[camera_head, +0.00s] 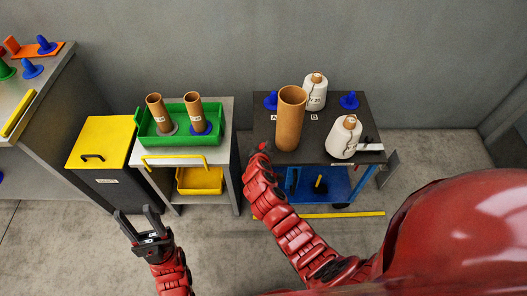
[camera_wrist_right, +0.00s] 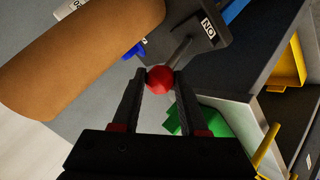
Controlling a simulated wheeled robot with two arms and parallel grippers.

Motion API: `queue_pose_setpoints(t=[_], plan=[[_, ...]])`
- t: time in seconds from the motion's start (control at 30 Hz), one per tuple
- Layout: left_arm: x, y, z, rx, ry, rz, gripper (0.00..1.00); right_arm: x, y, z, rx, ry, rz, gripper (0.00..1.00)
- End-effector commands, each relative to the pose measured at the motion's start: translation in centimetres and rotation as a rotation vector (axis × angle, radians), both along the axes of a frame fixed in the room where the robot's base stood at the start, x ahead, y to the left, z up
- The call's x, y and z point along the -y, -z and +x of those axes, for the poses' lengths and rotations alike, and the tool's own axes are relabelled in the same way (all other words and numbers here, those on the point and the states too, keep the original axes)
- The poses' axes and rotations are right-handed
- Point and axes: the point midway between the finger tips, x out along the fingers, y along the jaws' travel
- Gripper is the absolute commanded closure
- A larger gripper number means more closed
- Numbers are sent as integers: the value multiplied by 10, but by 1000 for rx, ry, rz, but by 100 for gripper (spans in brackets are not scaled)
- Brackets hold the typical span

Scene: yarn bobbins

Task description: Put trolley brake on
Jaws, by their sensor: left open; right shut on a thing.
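The trolley (camera_head: 262,122) has a dark top and a blue lower shelf, and it stands at centre right in the head view. In the right wrist view, the brake lever has a red ball knob (camera_wrist_right: 160,80) on a grey rod running to a dark plate (camera_wrist_right: 190,35). A white label (camera_wrist_right: 208,27) on the plate appears to read ON, upside down. My right gripper (camera_wrist_right: 160,76) is shut on the red knob. In the head view my right arm hides most of this spot at the trolley's left edge. My left gripper (camera_head: 138,217) is open and empty above the floor.
The trolley carries a big cardboard tube (camera_head: 290,118), white yarn cones (camera_head: 345,137) and blue pegs (camera_head: 349,100). A grey cabinet with a green tray (camera_head: 180,139) stands left of it. A yellow-lidded bin (camera_head: 102,142) is further left.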

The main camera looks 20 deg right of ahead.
Motion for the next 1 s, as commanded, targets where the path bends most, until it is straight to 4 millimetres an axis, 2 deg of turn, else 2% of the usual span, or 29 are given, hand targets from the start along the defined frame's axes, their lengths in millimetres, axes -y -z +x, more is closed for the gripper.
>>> queue_pose_setpoints(t=[0.03,0.13,0.63,0.67,0.7,0.8,1.0], plan=[[0,7,0,0,0,0,50,-2,5,-1,7,-2,2,100],[0,11,0,0,0,0,50,-3,3,-2,19,-2,-1,100],[0,12,0,0,0,0,50,-3,1,-4,26,-3,-2,100],[0,12,0,0,0,0,50,-3,1,-4,25,-2,-2,52],[0,12,0,0,0,0,50,-3,1,-4,25,-2,-2,45],[0,12,0,0,0,0,50,-3,1,-4,25,-2,-3,27],[0,12,0,0,0,0,50,-2,1,-4,26,-1,-5,27]])
